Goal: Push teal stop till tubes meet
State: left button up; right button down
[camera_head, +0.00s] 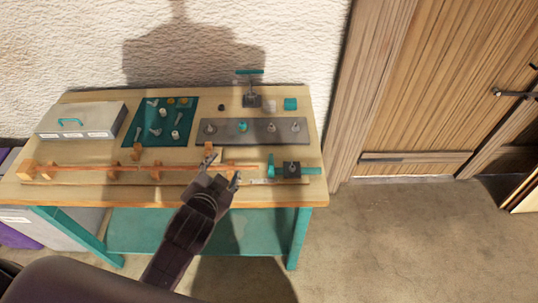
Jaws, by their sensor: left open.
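A long thin orange-brown tube or lath (90,168) lies along wooden blocks (155,172) near the bench's front edge. A paler piece (240,165) continues its line to the right; my gripper hides part of this stretch, so I cannot tell whether the two pieces touch. The teal stop (270,166) stands upright at the right end, beside a dark clamp block (291,169) with a teal bar to its right. My left gripper (222,176) is open over the front of the rail, left of the teal stop and apart from it. My right gripper is not in view.
A grey case (80,120) sits at the back left. A dark green mat (133,136) holds several small parts. A grey plate (258,139) with several knobs lies behind the rail. A teal-handled press (251,100) stands at the back. Bare floor lies right of the bench.

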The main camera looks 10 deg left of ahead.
pick_arm(q)
jog(key=w+d+r+m+t+h, duration=0.2)
jog(key=w+d+r+m+t, duration=0.25)
jog(key=r, duration=0.45)
jog(key=w+d+r+m+t+h, duration=0.3)
jog(key=w+r+m, duration=0.25)
jog(key=r, duration=0.35)
jog(key=s+d+r+m+g+h, duration=0.1)
jog(key=d+r+m+g+h, duration=0.25)
jog(key=d+m+h, duration=0.55)
jog(key=s+d+r+m+g+h, duration=0.25)
jog(key=d+m+g+h, duration=0.35)
jog(key=m, duration=0.6)
jog(key=m+g+y, duration=0.9)
jog(key=m+y, duration=0.5)
send_near(271, 159)
jog(key=f, duration=0.1)
jog(key=p+x, duration=0.3)
jog(key=x, duration=0.4)
jog(key=shift+w+d+f, duration=0.15)
jog(key=shift+d+f, duration=0.1)
jog(key=shift+d, duration=0.05)
